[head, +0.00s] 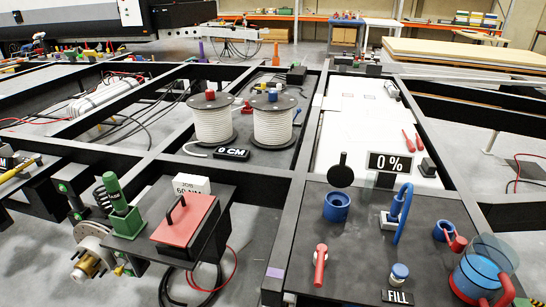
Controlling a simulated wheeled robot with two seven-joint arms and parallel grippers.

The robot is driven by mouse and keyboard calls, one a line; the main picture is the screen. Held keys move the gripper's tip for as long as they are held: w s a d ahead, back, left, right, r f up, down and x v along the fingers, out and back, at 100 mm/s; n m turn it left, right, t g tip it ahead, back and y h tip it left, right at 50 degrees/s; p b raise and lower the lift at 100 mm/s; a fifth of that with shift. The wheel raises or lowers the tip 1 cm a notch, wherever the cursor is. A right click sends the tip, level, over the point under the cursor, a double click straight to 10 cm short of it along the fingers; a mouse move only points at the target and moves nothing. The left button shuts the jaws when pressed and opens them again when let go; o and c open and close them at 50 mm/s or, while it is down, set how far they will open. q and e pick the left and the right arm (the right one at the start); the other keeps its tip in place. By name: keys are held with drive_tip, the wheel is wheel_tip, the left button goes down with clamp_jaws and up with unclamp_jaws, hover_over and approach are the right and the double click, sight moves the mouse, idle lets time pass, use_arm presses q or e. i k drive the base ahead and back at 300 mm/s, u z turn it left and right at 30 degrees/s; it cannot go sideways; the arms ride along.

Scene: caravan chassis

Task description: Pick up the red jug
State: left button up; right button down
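No all-red jug shows clearly in the head view. At the lower right of the dark panel stands a large see-through vessel (484,270) with blue in it and a red part (506,290) at its right side, which looks like a handle. Just behind it is a small blue cup or ring (441,231) with a red spout or handle-like piece (456,243) against it; I cannot tell whether they are joined. Neither of my grippers is in view.
The dark panel (350,262) also carries a red lever (320,264), a blue cup (337,206), a blue hose tap (402,212), a blue-capped bottle (399,273) and a "0 %" display (391,163).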

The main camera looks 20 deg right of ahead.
sight(487, 266)
drive_tip(key=k, duration=0.5)
drive_tip(key=z, duration=0.25)
drive_tip(key=i, duration=0.45)
drive_tip(key=z, duration=1.75)
